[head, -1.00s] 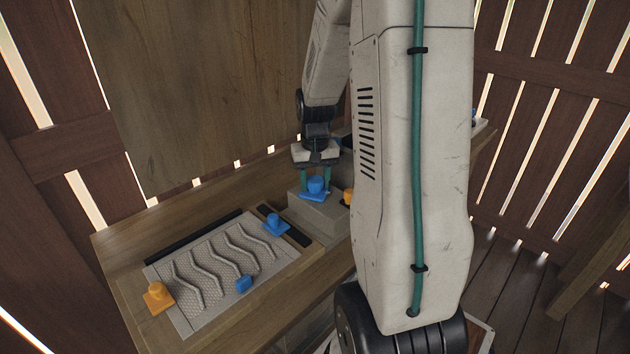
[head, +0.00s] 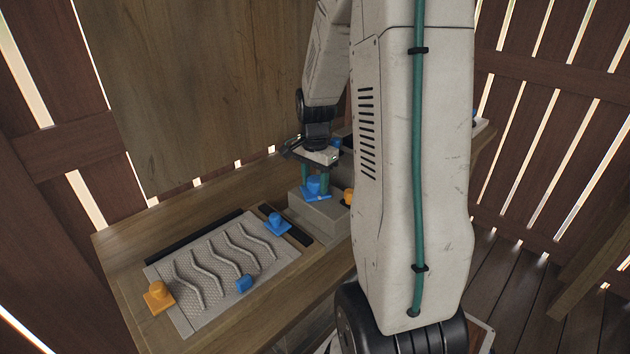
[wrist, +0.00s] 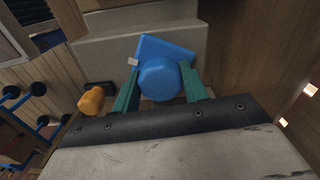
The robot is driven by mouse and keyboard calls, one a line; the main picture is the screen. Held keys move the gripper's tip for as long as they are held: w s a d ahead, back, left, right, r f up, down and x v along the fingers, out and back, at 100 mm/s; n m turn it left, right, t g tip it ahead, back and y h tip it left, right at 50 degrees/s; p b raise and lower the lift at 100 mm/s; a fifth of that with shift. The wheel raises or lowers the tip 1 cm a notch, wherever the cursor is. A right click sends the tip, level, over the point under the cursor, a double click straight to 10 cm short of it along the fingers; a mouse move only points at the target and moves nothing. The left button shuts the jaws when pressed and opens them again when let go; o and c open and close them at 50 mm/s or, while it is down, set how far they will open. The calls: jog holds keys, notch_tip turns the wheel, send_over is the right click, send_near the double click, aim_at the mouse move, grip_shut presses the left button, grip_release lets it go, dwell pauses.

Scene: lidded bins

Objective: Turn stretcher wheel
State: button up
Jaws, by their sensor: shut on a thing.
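A blue wheel-like knob with a round top and a squarish base (head: 313,184) sits on a grey block (head: 325,213) at the back of the bench. It also shows in the wrist view (wrist: 160,78), with its square base turned at an angle to the block. My gripper (head: 315,188) reaches down from above, and its green fingers are shut on the knob's sides. In the wrist view one finger lies on each side of the round part. A small pale tab (wrist: 133,62) shows at the base's left corner.
An orange knob (head: 348,196) stands close right of the block. A grey panel with wavy ridges (head: 270,262) lies on the wooden bench (head: 130,255), with another blue knob (head: 276,224), a blue piece (head: 244,283) and an orange knob (head: 158,296). A wooden board stands behind.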

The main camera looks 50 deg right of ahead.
aim_at(315, 179)
jog(key=shift+m, duration=1.1)
jog(key=o, duration=1)
jog(key=shift+r, duration=3.95)
